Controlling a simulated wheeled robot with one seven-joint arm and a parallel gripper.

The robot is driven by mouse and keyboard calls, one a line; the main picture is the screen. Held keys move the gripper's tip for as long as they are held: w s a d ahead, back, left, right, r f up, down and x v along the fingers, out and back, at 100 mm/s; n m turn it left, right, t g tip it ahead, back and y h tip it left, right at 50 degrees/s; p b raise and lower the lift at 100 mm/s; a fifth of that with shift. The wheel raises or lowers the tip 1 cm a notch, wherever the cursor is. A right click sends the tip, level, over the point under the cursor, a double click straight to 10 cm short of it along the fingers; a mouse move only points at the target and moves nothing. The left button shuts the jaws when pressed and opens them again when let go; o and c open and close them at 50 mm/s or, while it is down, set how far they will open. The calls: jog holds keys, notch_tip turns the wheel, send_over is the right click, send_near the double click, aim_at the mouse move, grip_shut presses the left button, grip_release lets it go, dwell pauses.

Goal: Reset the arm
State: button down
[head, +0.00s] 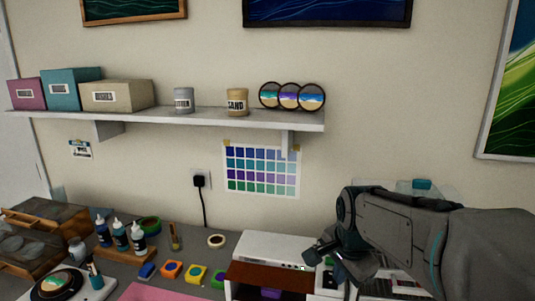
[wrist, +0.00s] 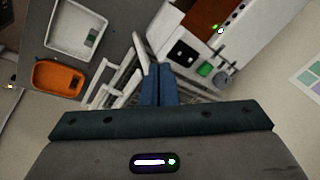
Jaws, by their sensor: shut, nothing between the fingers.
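My arm reaches in from the right in the head view, above the right part of the workbench. My gripper (head: 318,252) is at its left end, in front of the white cabinet-like unit, and looks small and dark there. In the wrist view my gripper (wrist: 160,84) shows two blue fingers pressed together with nothing between them. The fingers point toward a white wire rack (wrist: 125,75) beside the white unit (wrist: 170,30). I cannot tell the exact gap between the fingertips and the rack.
The white unit (head: 275,245) stands close by my gripper. An orange tray (wrist: 40,76) and a pale tray (wrist: 92,17) lie on the bench. Bottles (head: 121,238) and small coloured blocks (head: 195,275) stand left. A shelf (head: 210,121) runs above.

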jog(key=s+f+n, duration=0.1)
jog(key=s+n, duration=1.1)
jog(key=s, duration=0.1)
jog(key=shift+s+f, duration=0.2)
jog(key=shift+s, duration=0.05)
